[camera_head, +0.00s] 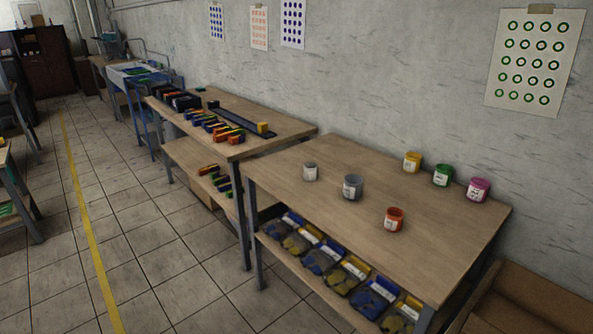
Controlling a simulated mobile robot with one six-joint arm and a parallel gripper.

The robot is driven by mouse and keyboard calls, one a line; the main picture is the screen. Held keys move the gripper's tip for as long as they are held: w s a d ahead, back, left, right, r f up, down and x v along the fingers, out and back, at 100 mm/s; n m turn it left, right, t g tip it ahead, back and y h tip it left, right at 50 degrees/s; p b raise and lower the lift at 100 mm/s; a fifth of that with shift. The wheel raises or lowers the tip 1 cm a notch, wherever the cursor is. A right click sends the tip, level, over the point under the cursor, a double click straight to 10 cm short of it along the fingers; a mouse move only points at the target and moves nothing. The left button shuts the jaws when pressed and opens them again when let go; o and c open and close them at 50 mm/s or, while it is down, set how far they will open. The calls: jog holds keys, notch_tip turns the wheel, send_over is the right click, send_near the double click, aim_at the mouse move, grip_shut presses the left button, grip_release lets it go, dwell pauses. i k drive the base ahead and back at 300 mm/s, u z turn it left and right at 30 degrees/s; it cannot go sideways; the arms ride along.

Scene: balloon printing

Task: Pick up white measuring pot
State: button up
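A small pale grey-white pot (310,172) stands upright on the near wooden table (300,205), left of the table's middle. It looks like the whitest pot here, but its markings are too small to read. A larger grey pot (352,187) with a white label stands just right of it, apart from it. My gripper is not in view.
An orange-red pot (394,220) stands near the front edge. Yellow (412,162), green (442,175) and pink (479,190) pots stand along the wall side. The tiled floor (185,265) in front is clear.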

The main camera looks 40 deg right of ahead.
aim_at(310, 172)
jog(key=u, duration=0.65)
jog(key=i, duration=1)
jog(key=u, duration=0.45)
